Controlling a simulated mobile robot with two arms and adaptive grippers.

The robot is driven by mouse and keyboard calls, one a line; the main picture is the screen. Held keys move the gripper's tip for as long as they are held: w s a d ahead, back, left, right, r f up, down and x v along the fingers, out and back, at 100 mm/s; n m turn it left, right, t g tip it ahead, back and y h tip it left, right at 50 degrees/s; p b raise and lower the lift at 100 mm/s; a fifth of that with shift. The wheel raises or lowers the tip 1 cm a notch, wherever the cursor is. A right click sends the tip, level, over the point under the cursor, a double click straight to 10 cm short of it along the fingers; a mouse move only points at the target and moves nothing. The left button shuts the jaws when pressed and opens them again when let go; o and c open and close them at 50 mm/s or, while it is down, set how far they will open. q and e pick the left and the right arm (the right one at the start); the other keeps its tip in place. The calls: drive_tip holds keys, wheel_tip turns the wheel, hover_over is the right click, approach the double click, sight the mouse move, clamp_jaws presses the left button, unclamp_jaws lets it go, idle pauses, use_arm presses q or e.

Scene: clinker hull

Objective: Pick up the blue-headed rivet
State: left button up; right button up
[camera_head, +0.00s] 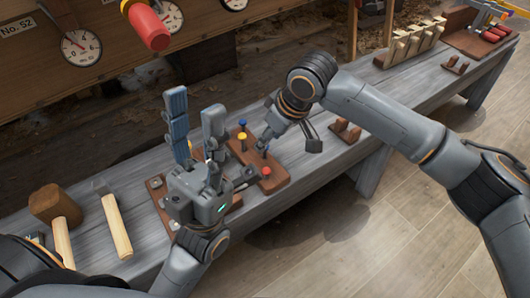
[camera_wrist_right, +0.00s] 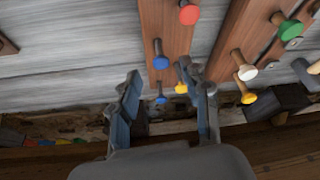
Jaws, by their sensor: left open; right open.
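Two blue-headed rivets stand in a brown wooden board (camera_head: 276,183) on the grey bench, along with a yellow-headed rivet (camera_head: 242,136) and a red-headed one (camera_head: 267,171). One blue-headed rivet (camera_wrist_right: 161,62) appears between the fingertips of my right gripper (camera_wrist_right: 160,72) in the right wrist view, apparently not gripped. The other blue-headed rivet (camera_wrist_right: 160,99) is lower in that view. My right gripper is open and angled down over the board. My left gripper (camera_head: 194,104) is open and empty, fingers up, left of the board in the head view.
A second board beside it holds a green-headed rivet (camera_wrist_right: 290,28), a white-headed one (camera_wrist_right: 247,72) and others. Wooden-handled tools (camera_head: 115,225) lie at the left. A peg rack (camera_head: 410,42) stands farther right. A red-ended object (camera_head: 150,27) is above the back left.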

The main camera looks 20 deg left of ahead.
sight(265, 154)
drive_tip(key=shift+a+f+b, duration=0.1)
drive_tip(key=shift+f+b, duration=0.2)
drive_tip(key=shift+f, duration=0.25)
drive_tip(key=b+x, duration=0.2)
drive_tip(key=x, duration=0.1)
drive_tip(key=shift+s+f, duration=0.15)
drive_tip(key=shift+f, duration=0.2)
drive_tip(key=shift+a+f, duration=0.1)
drive_tip(key=shift+f, duration=0.1)
drive_tip(key=shift+r, duration=0.1)
clamp_jaws()
